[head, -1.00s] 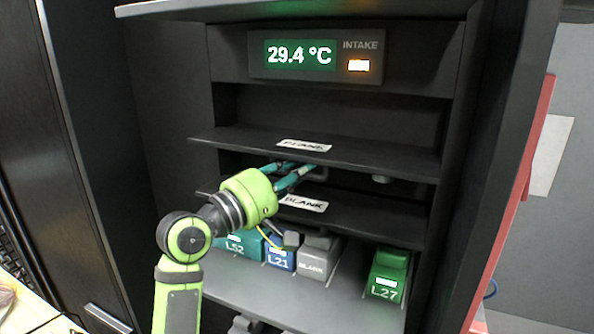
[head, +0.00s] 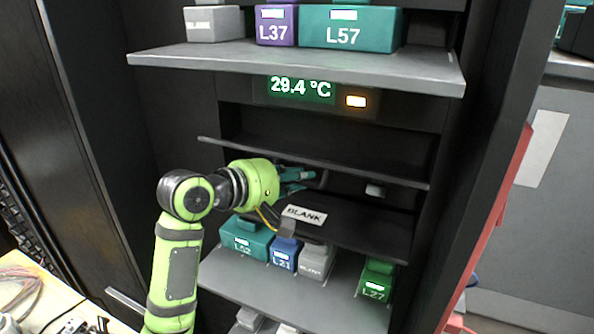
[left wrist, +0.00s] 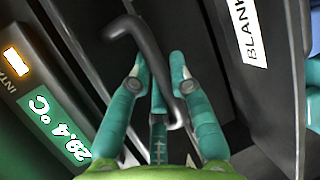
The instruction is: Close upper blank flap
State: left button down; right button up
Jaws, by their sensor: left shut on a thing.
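The upper blank flap (head: 330,168) is a dark plate that shows nearly edge-on in the head view, below the temperature display; its label is not visible there. The lower blank flap (head: 370,232) sticks out beneath it, its white BLANK label facing up. My left gripper (head: 312,178) reaches in between the two flaps from the left. Its teal fingers (left wrist: 156,72) are shut on a dark bent bar handle (left wrist: 148,45), which runs between them in the left wrist view. Where the handle joins its flap is hard to see. My right gripper is out of view.
A shelf (head: 250,56) with L37, L57 and a grey blank box juts out above the display (head: 300,88). A lower shelf (head: 290,290) holds boxes L52, L21, a grey blank and L27. Cabinet side walls stand left and right.

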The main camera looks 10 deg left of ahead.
pick_arm(q)
jog(key=shift+r+g+y, duration=0.3)
jog(key=shift+r+g, duration=0.4)
jog(key=c, duration=1.4)
grip_release()
jog(key=v, duration=1.1)
jog(key=shift+s+a+r, duration=0.25)
